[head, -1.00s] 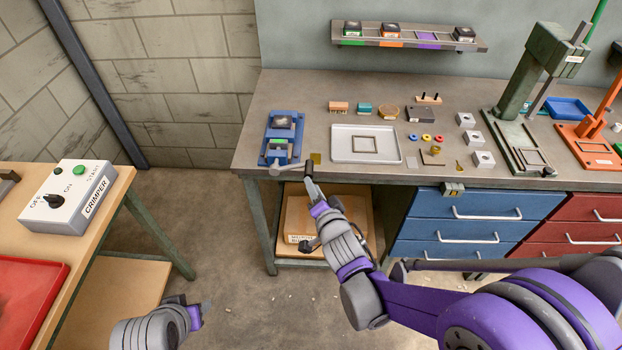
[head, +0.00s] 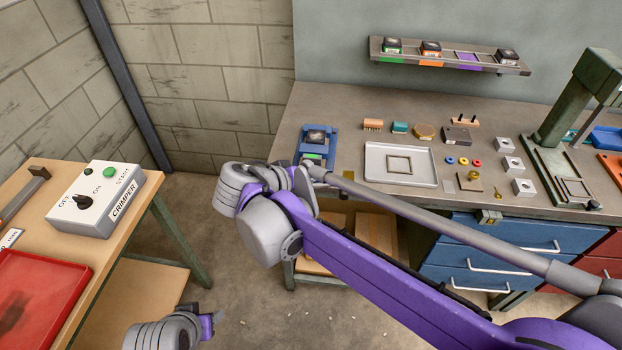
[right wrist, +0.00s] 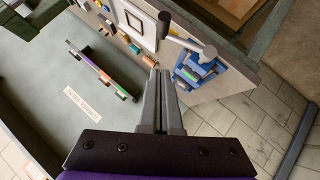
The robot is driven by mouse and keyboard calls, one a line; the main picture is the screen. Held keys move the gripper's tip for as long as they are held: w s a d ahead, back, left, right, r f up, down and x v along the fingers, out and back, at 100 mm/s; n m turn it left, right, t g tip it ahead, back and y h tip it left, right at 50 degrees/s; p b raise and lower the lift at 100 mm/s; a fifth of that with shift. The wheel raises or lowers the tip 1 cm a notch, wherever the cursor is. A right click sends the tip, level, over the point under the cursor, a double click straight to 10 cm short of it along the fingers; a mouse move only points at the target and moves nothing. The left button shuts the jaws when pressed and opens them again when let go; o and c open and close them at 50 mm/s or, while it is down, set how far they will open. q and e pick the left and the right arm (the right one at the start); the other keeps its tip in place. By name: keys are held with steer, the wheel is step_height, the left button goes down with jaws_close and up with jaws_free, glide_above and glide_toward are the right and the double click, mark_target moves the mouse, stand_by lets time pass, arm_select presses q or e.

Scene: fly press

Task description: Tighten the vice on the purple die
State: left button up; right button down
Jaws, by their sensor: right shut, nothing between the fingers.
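The blue vice (head: 333,134) stands on the workbench's left front corner; it also shows in the right wrist view (right wrist: 208,71). A block with a dark top (head: 316,136) sits in it; I cannot make out purple on it. The vice's grey bar handle (right wrist: 185,43) shows in the right wrist view; in the head view my right arm covers that area. My right gripper (right wrist: 158,76) is shut and empty, its tips appearing beside the vice and handle, apart from them. My left gripper (head: 208,325) is low at the bottom left, far from the vice; its fingers are unclear.
A grey tray (head: 373,168) and several small parts lie right of the vice. A wall shelf (head: 450,55) holds dies and has an empty purple slot. The crimper box (head: 103,200) and red tray (head: 75,290) are on the left table. Floor shows between the tables.

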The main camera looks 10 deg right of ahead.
mark_target(343, 187)
steer(key=w+d+f, duration=0.1)
steer(key=d+f, duration=0.1)
steer(key=w+d+f, duration=0.1)
steer(key=d+f, duration=0.1)
steer(key=w+d+f, duration=0.1)
steer(key=d+f, duration=0.1)
steer(key=f, duration=0.1)
steer(key=shift+w+d+f, duration=0.1)
steer(key=shift+w+d, duration=0.05)
steer(key=shift+d, duration=0.05)
steer(key=shift+d+f+b, duration=0.35)
steer(key=shift+d+f, duration=0.1)
steer(key=shift+f, duration=0.35)
steer(key=shift+s+r, duration=0.1)
steer(key=shift+s, duration=0.1)
steer(key=shift+w+r, duration=0.1)
